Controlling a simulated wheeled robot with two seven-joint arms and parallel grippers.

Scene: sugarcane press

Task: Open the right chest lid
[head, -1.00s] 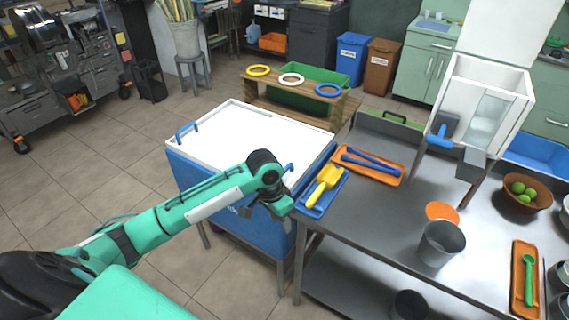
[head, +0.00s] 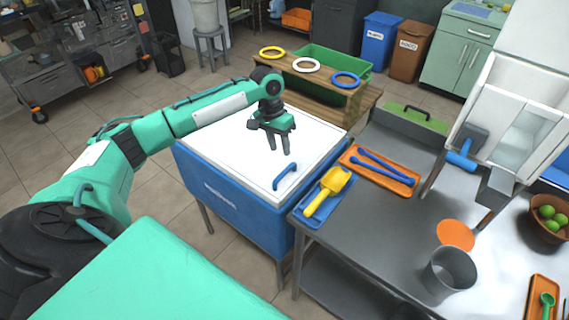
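The blue chest (head: 233,203) stands left of the steel table, with a flat white top (head: 228,155) that lies shut. A blue handle (head: 285,177) stands up near the front right corner of the top, on the right lid. The seam between the lids is hard to make out, and my arm covers the far left part of the top. My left gripper (head: 279,147) hangs above the right part of the top, fingers pointing down and apart, with nothing between them. It is behind the blue handle and clear of it. My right gripper is not in view.
The steel table (head: 385,226) adjoins the chest on the right, with a blue tray (head: 327,208) and yellow scoop (head: 329,191), an orange tray (head: 379,171) and a grey cup (head: 450,270). A wooden rack (head: 318,92) with rings stands behind the chest.

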